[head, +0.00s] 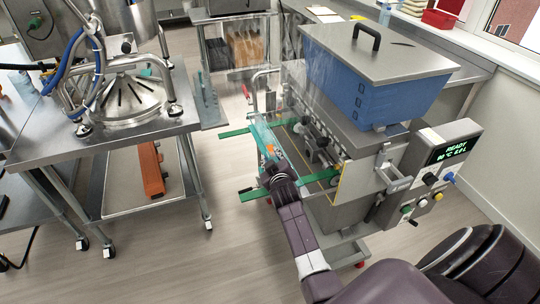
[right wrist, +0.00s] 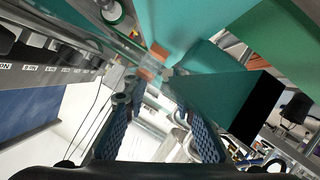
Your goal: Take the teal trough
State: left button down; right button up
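The teal trough (head: 262,133) is a long narrow piece at the left face of the depositor, beside the green rails (head: 252,194). My right gripper (head: 272,172) is at its near end, and the wrist hides part of that end. In the right wrist view, teal surfaces (right wrist: 185,25) fill the top and right, with a small orange part (right wrist: 154,62) between them. The two blue padded fingers (right wrist: 155,118) stand apart, with no trough visibly clamped between them. Whether a fingertip touches the trough cannot be told. My left gripper is not in view.
The depositor has a blue hopper (head: 375,85) with a grey lid and a control box (head: 437,165) on its right. A steel table (head: 95,142) with a kettle stands at left, an orange-brown block (head: 150,168) on its lower shelf. Floor between is clear.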

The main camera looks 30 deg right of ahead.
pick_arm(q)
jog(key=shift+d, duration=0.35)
pick_arm(e)
jog(key=shift+w+d, duration=0.1)
jog(key=shift+c, duration=0.4)
grip_shut()
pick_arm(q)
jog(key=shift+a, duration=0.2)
